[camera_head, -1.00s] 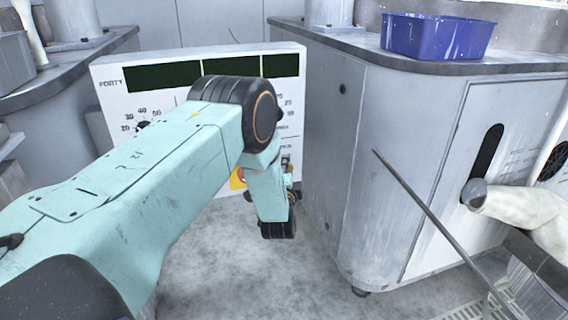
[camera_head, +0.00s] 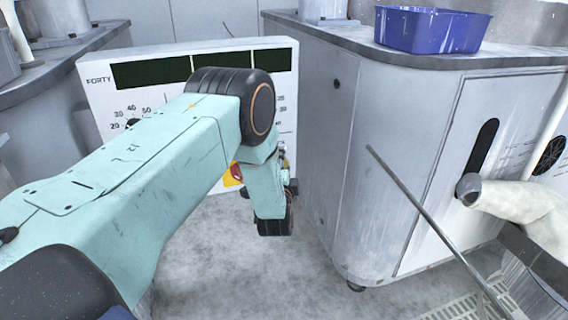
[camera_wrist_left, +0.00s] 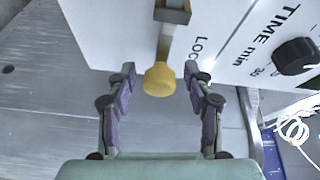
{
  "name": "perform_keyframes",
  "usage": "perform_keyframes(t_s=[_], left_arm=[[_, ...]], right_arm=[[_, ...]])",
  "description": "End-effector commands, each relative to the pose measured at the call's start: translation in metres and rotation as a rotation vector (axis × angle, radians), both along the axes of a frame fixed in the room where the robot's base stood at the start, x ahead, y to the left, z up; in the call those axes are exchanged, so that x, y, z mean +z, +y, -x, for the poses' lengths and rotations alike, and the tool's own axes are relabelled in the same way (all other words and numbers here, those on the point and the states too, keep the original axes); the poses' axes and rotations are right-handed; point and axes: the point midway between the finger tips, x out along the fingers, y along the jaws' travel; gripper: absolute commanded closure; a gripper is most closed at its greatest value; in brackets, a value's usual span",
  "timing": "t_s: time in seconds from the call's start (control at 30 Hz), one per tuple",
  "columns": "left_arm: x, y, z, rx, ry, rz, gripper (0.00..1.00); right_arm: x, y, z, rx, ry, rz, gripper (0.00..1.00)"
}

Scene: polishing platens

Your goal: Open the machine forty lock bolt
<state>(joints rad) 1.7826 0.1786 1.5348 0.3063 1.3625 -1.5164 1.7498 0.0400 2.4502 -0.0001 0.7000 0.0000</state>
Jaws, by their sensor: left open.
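The machine labelled FORTY (camera_head: 98,95) stands behind my left arm in the head view, with dark display windows and printed dials on its white panel. My arm covers much of that panel. In the left wrist view, the lock bolt's yellow knob (camera_wrist_left: 159,79) hangs from a grey metal bar beside the letters "LOC" on the white panel. My left gripper (camera_wrist_left: 161,92) is open, with one finger on each side of the yellow knob and a gap on both sides. My right gripper is not in view.
A grey cabinet (camera_head: 322,130) stands close on the right, with a blue bin (camera_head: 428,30) on top. A thin metal rod (camera_head: 420,205) slants across the right. A dark TIME knob (camera_wrist_left: 295,56) is on the panel. The floor (camera_head: 235,265) below is clear.

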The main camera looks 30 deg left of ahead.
Motion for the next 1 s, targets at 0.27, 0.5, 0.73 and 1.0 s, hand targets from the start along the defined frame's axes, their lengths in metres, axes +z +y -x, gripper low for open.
perform_keyframes(t_s=[0.27, 0.5, 0.73, 1.0], left_arm=[[-0.001, -0.008, 0.012, 0.000, 0.002, 0.001, 0.48], [-0.001, -0.029, 0.053, -0.002, 0.003, 0.000, 0.48], [-0.001, -0.047, 0.089, -0.002, 0.002, 0.000, 0.48], [-0.001, -0.055, 0.106, -0.001, -0.001, 0.000, 0.48]], right_arm=[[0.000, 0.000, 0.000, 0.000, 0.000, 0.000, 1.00], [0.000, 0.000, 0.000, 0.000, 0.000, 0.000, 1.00], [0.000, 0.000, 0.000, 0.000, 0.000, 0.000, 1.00], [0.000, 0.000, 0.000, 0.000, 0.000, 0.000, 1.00]])
